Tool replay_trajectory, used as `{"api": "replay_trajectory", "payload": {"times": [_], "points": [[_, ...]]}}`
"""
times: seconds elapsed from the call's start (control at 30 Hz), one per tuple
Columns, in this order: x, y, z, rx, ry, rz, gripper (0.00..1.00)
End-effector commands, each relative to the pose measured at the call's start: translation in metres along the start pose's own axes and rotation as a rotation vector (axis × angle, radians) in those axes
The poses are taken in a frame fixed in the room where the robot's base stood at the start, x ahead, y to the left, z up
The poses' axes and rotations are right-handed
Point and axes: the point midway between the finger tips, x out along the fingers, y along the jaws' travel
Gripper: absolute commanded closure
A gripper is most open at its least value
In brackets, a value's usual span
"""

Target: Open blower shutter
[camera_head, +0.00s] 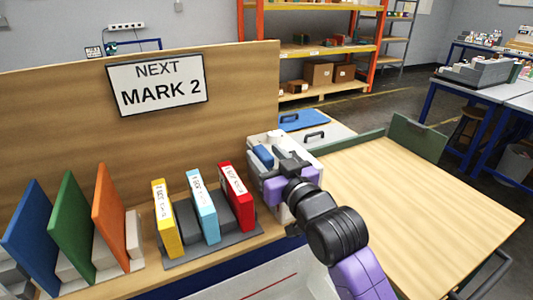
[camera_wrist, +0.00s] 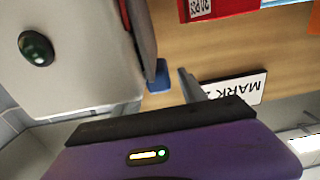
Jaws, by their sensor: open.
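A white and grey housing (camera_head: 258,140), which seems to be the blower unit, stands at the right end of the wooden back panel. A blue piece (camera_head: 263,155) shows on it. I cannot tell for certain which part is the shutter. My gripper (camera_head: 283,160), purple and black, is right at this housing and hides much of it. In the wrist view, a pale grey panel with a dark round green-lit knob (camera_wrist: 36,48) fills the upper left. My gripper (camera_wrist: 172,80) is open there, with nothing clearly between its fingers. Whether it touches the housing cannot be told.
Yellow (camera_head: 166,218), light blue (camera_head: 203,206) and red (camera_head: 238,196) labelled slabs stand left of the housing. A "NEXT MARK 2" sign (camera_head: 157,83) hangs on the panel behind. A bare wooden tabletop (camera_head: 420,205) lies to the right.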

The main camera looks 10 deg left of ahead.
Motion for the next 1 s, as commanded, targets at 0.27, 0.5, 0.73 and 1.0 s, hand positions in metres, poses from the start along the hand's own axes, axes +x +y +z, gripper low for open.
{"api": "replay_trajectory", "payload": {"times": [0.27, 0.5, 0.73, 1.0], "points": [[0.0024, 0.0003, 0.0000, 0.000, 0.001, 0.001, 0.51], [0.0022, 0.0003, 0.0000, 0.000, 0.001, 0.001, 0.92], [0.0021, 0.0002, 0.0000, 0.000, 0.001, 0.000, 1.00], [0.0020, 0.0000, 0.0001, 0.000, 0.001, 0.000, 1.00]]}}
